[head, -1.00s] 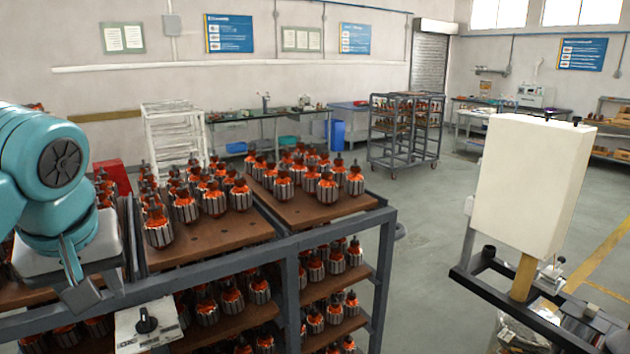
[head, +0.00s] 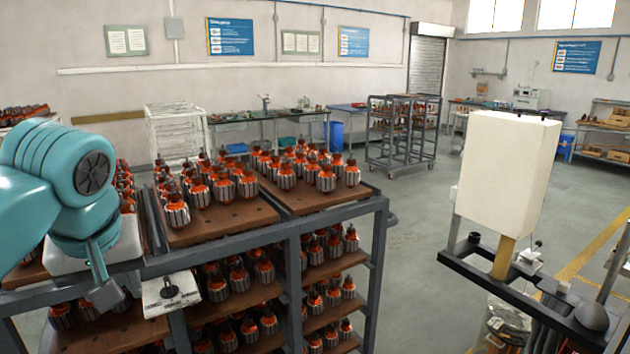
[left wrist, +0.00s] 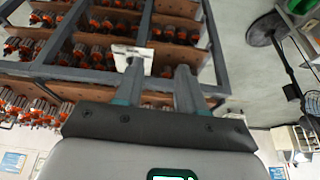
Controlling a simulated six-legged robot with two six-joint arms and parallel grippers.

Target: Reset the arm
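My left gripper (head: 108,294) hangs at the left of the head view, beside the near side of a rack of armatures. In the left wrist view its two fingers (left wrist: 158,75) are apart with nothing seen between them. A white plate with a black knob (head: 170,293) is at the rack's near edge, just right of the gripper; in the left wrist view it shows behind the tip of one finger (left wrist: 132,52). Whether they touch cannot be told. My right gripper is not in view.
The grey rack (head: 330,213) holds several armatures (head: 325,178) with orange windings on brown shelves. A white box on a post (head: 505,185) stands at the right above a dark frame (head: 475,263). Open floor (head: 415,225) lies between them. Another rack (head: 403,135) stands farther back.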

